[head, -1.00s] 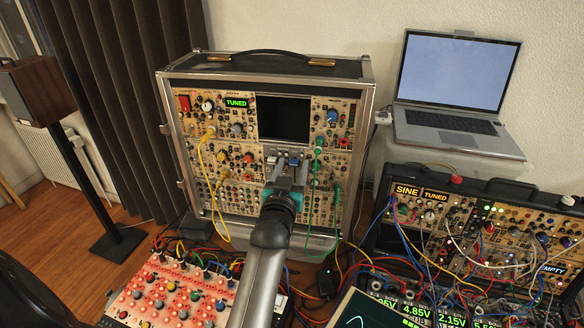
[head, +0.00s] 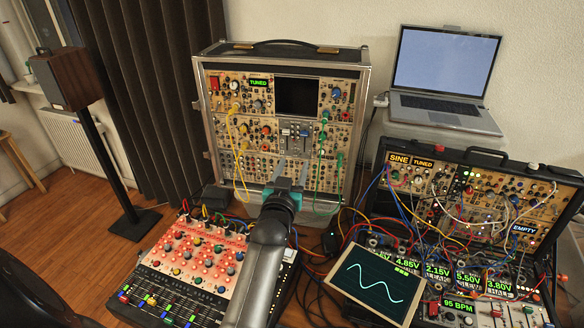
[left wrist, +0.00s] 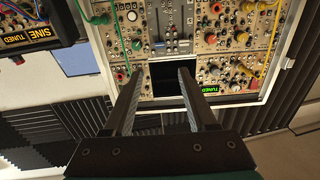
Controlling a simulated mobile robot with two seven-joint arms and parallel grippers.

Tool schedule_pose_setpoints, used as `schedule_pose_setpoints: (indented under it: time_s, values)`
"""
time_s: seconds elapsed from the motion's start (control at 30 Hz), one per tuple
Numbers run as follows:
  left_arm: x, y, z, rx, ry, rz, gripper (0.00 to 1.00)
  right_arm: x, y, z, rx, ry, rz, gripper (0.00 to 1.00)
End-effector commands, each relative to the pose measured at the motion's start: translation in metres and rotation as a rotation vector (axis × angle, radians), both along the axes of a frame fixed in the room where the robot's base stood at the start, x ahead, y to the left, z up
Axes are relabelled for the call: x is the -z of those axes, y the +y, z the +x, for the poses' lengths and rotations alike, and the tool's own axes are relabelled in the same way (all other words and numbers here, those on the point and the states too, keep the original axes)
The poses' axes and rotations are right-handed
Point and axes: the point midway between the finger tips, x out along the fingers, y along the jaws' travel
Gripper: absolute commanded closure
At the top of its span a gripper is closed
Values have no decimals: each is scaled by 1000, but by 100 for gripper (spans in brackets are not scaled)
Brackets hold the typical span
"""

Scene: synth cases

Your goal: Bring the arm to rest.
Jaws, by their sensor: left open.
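My left arm (head: 262,265) reaches up from the bottom middle of the head view. My left gripper (head: 293,168) is open and empty, pointing at the lower part of an upright modular synth case (head: 364,110). Its two fingers stand apart in the left wrist view (left wrist: 158,74), with the case's panel and dark screen (left wrist: 166,78) beyond them. I see nothing between the fingers. I cannot tell the exact gap between fingertips and panel. My right gripper is not in view.
A red-lit mixer (head: 188,262) lies beside my left arm. A tablet with a sine wave (head: 376,287) and a second synth case (head: 478,156) with patch cables are at right. Yellow (head: 231,150) and green (head: 321,150) cables hang from the upright case. A laptop (head: 445,110) stands behind; a speaker (head: 66,78) at left.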

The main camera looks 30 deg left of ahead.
Motion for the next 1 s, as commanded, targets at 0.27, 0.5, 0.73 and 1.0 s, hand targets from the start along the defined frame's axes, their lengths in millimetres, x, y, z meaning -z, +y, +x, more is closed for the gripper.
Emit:
schedule_pose_setpoints:
  time_s: [0.27, 0.5, 0.73, 1.0]
  values:
    - [0, 0, 1, 1, -1, 0, 43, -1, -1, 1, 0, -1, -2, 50]
    - [0, 0, 1, 1, -1, 0, 43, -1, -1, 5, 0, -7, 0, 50]
    - [1, 0, -1, 4, 8, 0, 43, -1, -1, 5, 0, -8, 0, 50]
    - [40, -29, -40, 91, 261, -13, 43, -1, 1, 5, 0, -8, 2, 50]
